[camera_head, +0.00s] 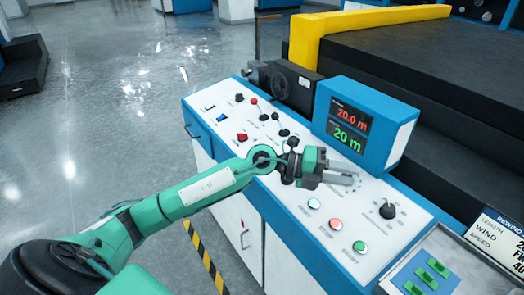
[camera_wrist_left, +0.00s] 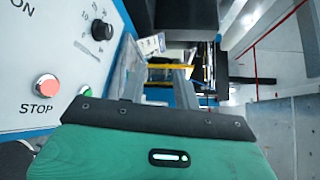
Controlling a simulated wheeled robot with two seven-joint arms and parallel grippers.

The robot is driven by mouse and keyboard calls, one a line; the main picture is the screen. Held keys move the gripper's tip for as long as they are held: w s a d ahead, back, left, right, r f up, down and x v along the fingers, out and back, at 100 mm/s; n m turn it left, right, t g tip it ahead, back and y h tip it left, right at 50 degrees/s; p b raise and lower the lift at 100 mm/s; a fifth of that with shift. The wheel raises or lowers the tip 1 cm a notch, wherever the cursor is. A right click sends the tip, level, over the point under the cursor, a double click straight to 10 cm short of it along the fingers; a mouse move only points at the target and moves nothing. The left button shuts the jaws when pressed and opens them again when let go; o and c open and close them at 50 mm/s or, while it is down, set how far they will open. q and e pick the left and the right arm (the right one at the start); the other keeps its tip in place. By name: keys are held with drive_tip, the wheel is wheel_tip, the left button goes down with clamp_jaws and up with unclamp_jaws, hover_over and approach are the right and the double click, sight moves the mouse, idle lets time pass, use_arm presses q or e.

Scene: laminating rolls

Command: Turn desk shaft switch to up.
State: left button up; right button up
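The blue and white control desk (camera_head: 297,200) runs diagonally across the head view. The labels there are too small to read, so I cannot tell which one is the desk shaft switch. My left gripper (camera_head: 350,175) is over the right half of the desk, above the button area, pointing right. Its two fingers, also in the left wrist view (camera_wrist_left: 158,85), are apart with nothing between them. My right gripper is out of view.
The desk has a STOP button (camera_head: 335,224), a START button (camera_head: 360,246) and a black dial (camera_head: 387,210). A blue display box (camera_head: 365,123) rises behind my gripper. A panel with green switches (camera_head: 426,275) is at lower right. Open floor (camera_head: 80,150) lies left.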

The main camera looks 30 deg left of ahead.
use_arm(q)
drive_tip(key=w+a+n+g+y, duration=0.1)
drive_tip(key=w+a+y, duration=0.2)
drive_tip(key=a+y, duration=0.85)
drive_tip(key=w+a+n+g+y, duration=0.15)
drive_tip(key=a+y, duration=0.25)
drive_tip(key=a, duration=1.4)
drive_tip(key=p+x, duration=0.1)
drive_tip(key=x, duration=0.3)
drive_tip(key=p+x, duration=0.1)
drive_tip(key=x, duration=0.4)
drive_tip(key=w+p+x, duration=0.1)
drive_tip(key=x, duration=0.3)
drive_tip(key=shift+d, duration=0.1)
drive_tip(key=shift+w+f+m, duration=0.1)
drive_tip(key=shift+f+m, duration=0.15)
drive_tip(key=shift+f, duration=0.05)
clamp_jaws()
